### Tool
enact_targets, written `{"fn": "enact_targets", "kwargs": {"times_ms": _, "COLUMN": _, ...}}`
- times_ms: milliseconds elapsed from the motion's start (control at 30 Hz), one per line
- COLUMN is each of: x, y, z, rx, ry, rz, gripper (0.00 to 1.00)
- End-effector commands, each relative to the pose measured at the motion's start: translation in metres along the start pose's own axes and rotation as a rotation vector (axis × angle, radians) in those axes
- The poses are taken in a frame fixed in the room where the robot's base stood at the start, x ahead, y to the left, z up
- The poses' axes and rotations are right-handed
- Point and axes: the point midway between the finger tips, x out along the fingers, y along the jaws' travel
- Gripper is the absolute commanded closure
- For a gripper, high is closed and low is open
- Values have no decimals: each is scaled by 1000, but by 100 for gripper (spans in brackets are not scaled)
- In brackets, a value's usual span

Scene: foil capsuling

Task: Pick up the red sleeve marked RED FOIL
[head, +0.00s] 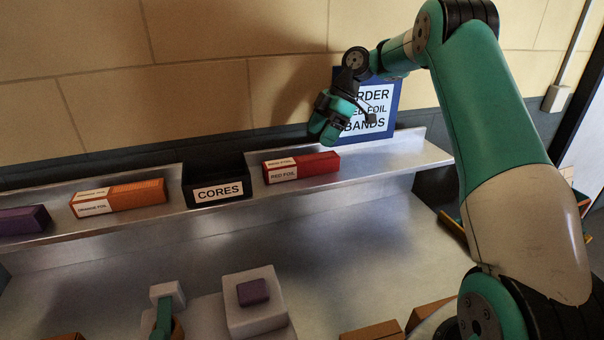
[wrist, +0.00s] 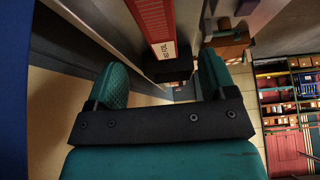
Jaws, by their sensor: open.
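The red sleeve marked RED FOIL (head: 318,163) lies on the metal shelf, just right of the black CORES bin (head: 215,172). Its white labels face front and up at its left end. My gripper (head: 325,128) is open and empty above the sleeve's right part, apart from it, in front of the wall. In the wrist view the red sleeve (wrist: 152,18) shows at the top, beyond my two spread green fingers (wrist: 160,78). Its white label end points down between them. A dark block, apparently the bin, sits just below that end.
An orange sleeve (head: 138,194) and a purple sleeve (head: 22,220) lie on the shelf to the left. A blue-edged order sign (head: 392,124) stands behind my gripper. A white block with a purple piece (head: 253,292) stands on the lower counter, whose middle is clear.

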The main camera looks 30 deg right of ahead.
Motion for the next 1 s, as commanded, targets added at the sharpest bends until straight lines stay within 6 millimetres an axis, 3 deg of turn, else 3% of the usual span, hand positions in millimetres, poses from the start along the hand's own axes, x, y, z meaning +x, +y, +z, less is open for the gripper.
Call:
{"fn": "enact_targets", "kwargs": {"times_ms": 100, "x": 25, "y": -1, "z": -1, "rx": 1, "ry": 0, "rz": -3, "gripper": 23}}
{"fn": "enact_targets", "kwargs": {"times_ms": 467, "x": 55, "y": 0, "z": -2, "rx": 3, "ry": 1, "rz": -1, "gripper": 23}}
{"fn": "enact_targets", "kwargs": {"times_ms": 700, "x": 90, "y": 2, "z": -2, "rx": 5, "ry": 1, "rz": 1, "gripper": 23}}
{"fn": "enact_targets", "kwargs": {"times_ms": 1000, "x": 97, "y": 2, "z": -1, "rx": 4, "ry": 0, "rz": 4, "gripper": 23}}
